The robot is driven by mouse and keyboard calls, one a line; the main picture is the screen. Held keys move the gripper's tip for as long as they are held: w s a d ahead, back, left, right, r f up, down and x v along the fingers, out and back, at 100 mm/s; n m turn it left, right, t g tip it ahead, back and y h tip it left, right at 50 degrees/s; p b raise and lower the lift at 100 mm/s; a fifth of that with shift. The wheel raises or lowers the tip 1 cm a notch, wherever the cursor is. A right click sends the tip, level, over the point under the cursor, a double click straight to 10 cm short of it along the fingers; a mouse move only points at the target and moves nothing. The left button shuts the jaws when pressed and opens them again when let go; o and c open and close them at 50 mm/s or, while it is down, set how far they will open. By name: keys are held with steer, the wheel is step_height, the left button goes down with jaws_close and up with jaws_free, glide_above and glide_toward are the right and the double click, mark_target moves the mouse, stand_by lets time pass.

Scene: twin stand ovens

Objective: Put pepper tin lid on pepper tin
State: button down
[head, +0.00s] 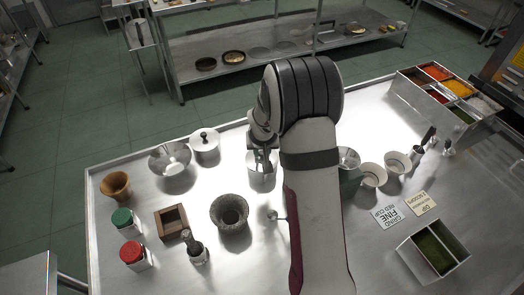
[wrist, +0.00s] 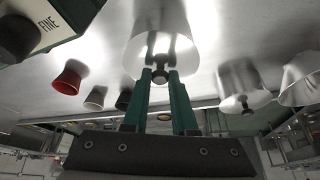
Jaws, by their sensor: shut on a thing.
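My gripper (head: 262,158) points down over a steel tin (head: 261,181) near the middle of the table's far side. In the wrist view my gripper (wrist: 161,78) has its green fingers closed on the dark knob of a shiny lid (wrist: 146,60). The lid is at the mouth of the steel tin, whose body (wrist: 160,14) shows behind it. I cannot tell whether the lid sits flush or hovers slightly. No label on this tin shows. A second steel tin (head: 204,152) with a knobbed lid stands to its left; it also shows in the wrist view (wrist: 242,82).
White cups (head: 372,175) and a spice rack (head: 436,95) are right, beyond my arm.

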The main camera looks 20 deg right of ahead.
steer(key=shift+f, duration=0.1)
steer(key=c, duration=0.6)
jaws_free()
steer(key=shift+r, duration=3.5)
steer(key=s+a+r+g+y, duration=0.1)
steer(key=s+a, duration=0.4)
steer(key=s, duration=0.6)
steer(key=s+a+r+g+y, duration=0.1)
steer(key=s+a+r, duration=0.3)
steer(key=s, duration=0.7)
steer(key=s+a+r+m+g+y, duration=0.1)
steer(key=s+a+r+g, duration=0.1)
steer(key=s+a, duration=0.5)
steer(key=shift+s+a+r+y, duration=0.1)
steer(key=shift+s+r, duration=0.1)
steer(key=shift+s, duration=0.55)
steer(key=shift+s+a+r+y, duration=0.1)
steer(key=shift+s+a+r, duration=0.1)
steer(key=shift+s, duration=0.55)
steer(key=shift+s+a+r+y, duration=0.1)
steer(key=shift+s+r, duration=0.1)
steer(key=shift+s, duration=0.55)
